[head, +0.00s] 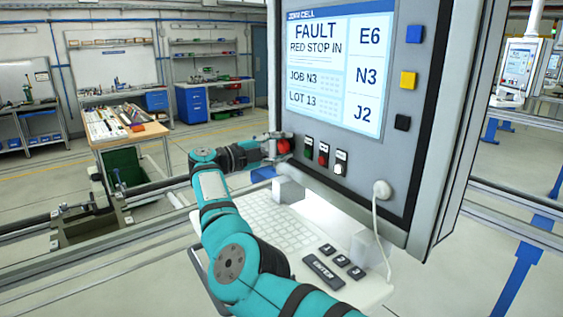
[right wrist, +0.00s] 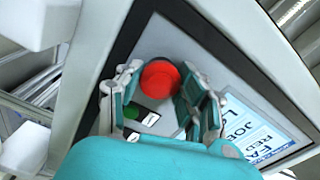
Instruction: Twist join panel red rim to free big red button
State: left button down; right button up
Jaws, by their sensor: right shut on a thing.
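The big red button (head: 283,146) sits at the lower left of the panel (head: 398,193), beside a row of small controls. My right gripper (head: 275,147) is shut on the red button at its rim. In the right wrist view the round red button (right wrist: 160,79) shows between the two fingers (right wrist: 163,92), one on each side. The panel screen (head: 327,68) reads "FAULT RED STOP IN". My left gripper is not in view.
Right of the button are a green control (head: 308,152), a small red one (head: 323,157) and a white-topped knob (head: 340,165). Below is a keyboard shelf (head: 375,291). A white cord (head: 376,225) hangs at the right. A workbench (head: 128,133) stands at the back left.

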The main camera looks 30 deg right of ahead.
jog(key=shift+f+m+b, duration=0.15)
jog(key=shift+m+b, duration=0.85)
jog(key=shift+m, duration=0.1)
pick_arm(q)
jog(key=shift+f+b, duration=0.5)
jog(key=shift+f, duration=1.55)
pick_arm(e)
jog(key=shift+m, duration=0.7)
jog(key=shift+r, duration=0.2)
jog(key=o, duration=1.2)
jog(key=shift+d, duration=0.15)
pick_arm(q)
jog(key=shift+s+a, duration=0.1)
pick_arm(e)
jog(key=shift+a, duration=5.9)
